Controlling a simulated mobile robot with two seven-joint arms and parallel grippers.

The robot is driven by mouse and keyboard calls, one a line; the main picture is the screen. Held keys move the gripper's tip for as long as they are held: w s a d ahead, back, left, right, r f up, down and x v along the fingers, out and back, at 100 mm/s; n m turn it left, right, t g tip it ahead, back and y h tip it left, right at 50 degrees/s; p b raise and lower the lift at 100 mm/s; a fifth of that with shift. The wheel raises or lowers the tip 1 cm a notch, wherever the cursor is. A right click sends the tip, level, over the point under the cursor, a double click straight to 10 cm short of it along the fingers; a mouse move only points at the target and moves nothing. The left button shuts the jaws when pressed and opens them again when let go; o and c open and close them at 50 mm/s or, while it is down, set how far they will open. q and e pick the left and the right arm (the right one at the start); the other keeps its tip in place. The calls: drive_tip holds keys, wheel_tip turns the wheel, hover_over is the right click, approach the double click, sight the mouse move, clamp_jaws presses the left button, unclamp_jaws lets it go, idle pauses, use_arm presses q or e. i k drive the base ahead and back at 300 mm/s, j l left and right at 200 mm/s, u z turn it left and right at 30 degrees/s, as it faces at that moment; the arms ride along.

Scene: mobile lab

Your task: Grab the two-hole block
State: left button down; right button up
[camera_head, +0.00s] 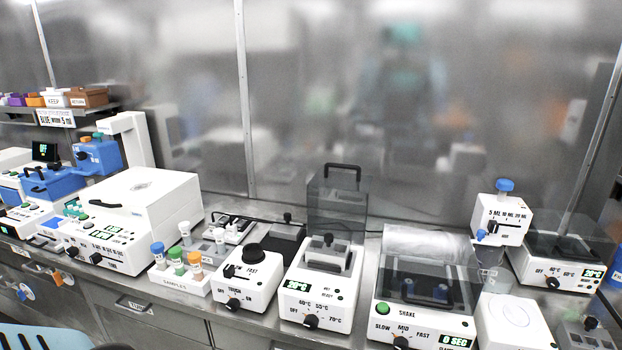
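I cannot make out for certain which piece is the two-hole block. A grey metal block (328,254) with a dark knob on top sits in the white heater (318,298) marked 40, 55 and 70 °C; no holes can be told on it. The heater's smoky lid (338,203) with a black handle stands raised behind it. Small grey pieces (213,250) lie behind the sample rack, too small to tell. Neither of my grippers is in view.
A white sample rack (181,279) holds several capped tubes left of a knobbed touch mixer (247,283). A shaker (423,305) with a clear cover stands right of the heater. A large white centrifuge (140,215) is at left. The bench is crowded, with a narrow front strip free.

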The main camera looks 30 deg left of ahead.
sight(328, 250)
drive_tip(key=u, duration=0.9)
